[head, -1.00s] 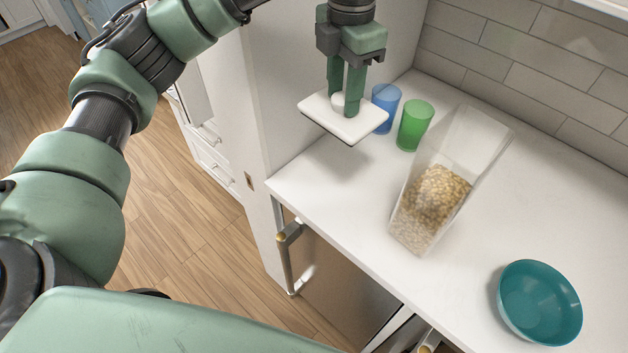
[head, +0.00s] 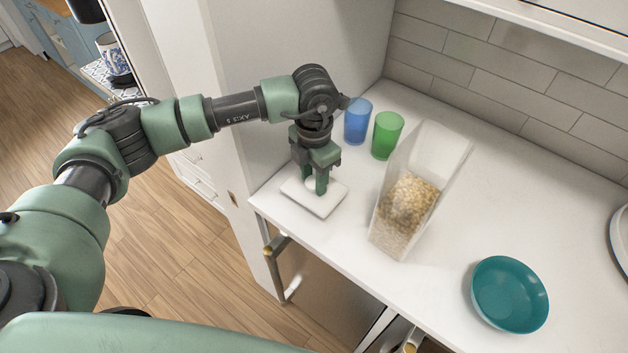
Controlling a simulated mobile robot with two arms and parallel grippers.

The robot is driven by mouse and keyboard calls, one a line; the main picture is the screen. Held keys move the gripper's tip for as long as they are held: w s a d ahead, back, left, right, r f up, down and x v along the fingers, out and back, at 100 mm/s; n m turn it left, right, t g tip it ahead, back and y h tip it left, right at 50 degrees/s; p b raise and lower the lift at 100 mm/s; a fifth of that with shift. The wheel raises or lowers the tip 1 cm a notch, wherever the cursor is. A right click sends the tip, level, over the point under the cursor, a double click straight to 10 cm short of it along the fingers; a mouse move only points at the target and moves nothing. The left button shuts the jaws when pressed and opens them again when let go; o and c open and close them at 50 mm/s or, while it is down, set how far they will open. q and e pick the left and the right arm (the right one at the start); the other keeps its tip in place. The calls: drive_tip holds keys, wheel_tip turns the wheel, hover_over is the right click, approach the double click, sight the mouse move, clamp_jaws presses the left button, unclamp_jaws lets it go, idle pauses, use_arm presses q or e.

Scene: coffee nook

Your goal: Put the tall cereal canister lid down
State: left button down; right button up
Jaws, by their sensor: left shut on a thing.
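The white, square canister lid (head: 325,204) is at the left end of the white counter, close to its front edge. It looks flat and seems to rest on the counter or be just above it. My left gripper (head: 316,187) points down and is shut on the lid's round knob, which the fingers partly hide. The tall clear cereal canister (head: 412,195) stands open-topped to the right of the lid, about half full of cereal. My right gripper is not in view.
A blue cup (head: 357,121) and a green cup (head: 387,135) stand behind the lid, near the wall. A teal bowl (head: 509,294) sits at the front right. The counter (head: 470,225) is bare between canister and bowl. A side panel bounds the counter's left.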

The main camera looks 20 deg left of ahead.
use_arm(q)
wheel_tip(320, 180, down, 2)
drive_tip(key=shift+f+p, duration=0.1)
drive_tip(key=shift+p, duration=0.2)
drive_tip(key=shift+f, duration=0.2)
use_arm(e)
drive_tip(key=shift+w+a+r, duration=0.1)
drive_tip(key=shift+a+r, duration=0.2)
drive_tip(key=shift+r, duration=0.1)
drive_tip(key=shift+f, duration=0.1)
use_arm(q)
drive_tip(key=shift+f+b, duration=0.2)
drive_tip(key=shift+b, duration=0.1)
drive_tip(key=c, duration=0.9)
unclamp_jaws()
drive_tip(key=shift+r, duration=0.1)
drive_tip(key=shift+r, duration=0.1)
